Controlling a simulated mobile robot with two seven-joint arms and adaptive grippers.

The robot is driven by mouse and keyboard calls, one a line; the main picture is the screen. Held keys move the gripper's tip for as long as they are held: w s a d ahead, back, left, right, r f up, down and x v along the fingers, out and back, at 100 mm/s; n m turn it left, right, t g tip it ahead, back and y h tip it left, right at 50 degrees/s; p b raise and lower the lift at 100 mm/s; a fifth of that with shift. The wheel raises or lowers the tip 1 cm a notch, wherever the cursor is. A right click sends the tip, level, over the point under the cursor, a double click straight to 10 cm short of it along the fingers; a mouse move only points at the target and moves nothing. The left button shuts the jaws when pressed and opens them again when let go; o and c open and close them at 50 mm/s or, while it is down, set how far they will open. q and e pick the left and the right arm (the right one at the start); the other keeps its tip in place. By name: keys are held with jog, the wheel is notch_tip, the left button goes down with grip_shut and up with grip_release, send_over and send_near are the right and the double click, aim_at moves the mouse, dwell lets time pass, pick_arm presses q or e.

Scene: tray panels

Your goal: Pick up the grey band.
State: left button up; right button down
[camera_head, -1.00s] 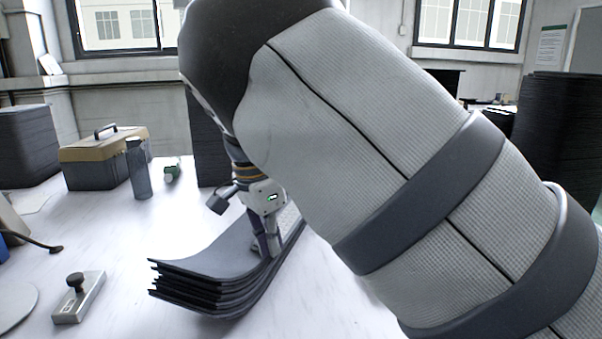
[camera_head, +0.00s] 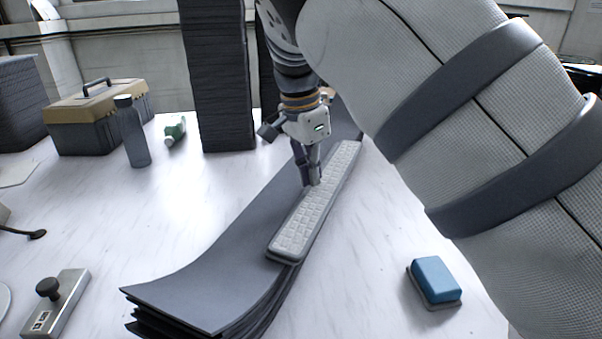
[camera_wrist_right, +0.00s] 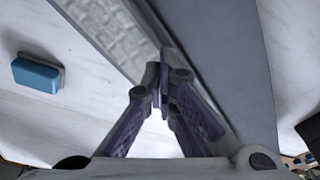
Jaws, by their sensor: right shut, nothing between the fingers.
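The grey band (camera_head: 318,205) is a long, pale, textured strip. It lies lengthwise along the right edge of a stack of curved dark grey panels (camera_head: 205,285). My right gripper (camera_head: 313,183) points down with its fingers closed and empty, the tips right at the band's left side. In the right wrist view the closed fingertips (camera_wrist_right: 164,85) are beside the band's edge (camera_wrist_right: 115,30), over the dark panel (camera_wrist_right: 225,60). I cannot tell whether they touch it. My left gripper is out of view.
A blue block on a grey base (camera_head: 434,281) is right of the stack. A metal block with a black knob (camera_head: 55,305) stands at left. Behind are a toolbox (camera_head: 85,122), a bottle (camera_head: 133,132), a green-and-white item (camera_head: 175,131) and a tall dark stack (camera_head: 217,80).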

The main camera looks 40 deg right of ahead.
aim_at(338, 180)
jog(key=d, duration=0.4)
jog(key=d+f, duration=0.1)
jog(key=d, duration=0.1)
jog(key=shift+s+d, duration=0.1)
jog(key=shift+d, duration=0.2)
jog(key=shift+a+f, duration=0.1)
jog(key=shift+f, duration=0.25)
jog(key=shift+f, duration=0.1)
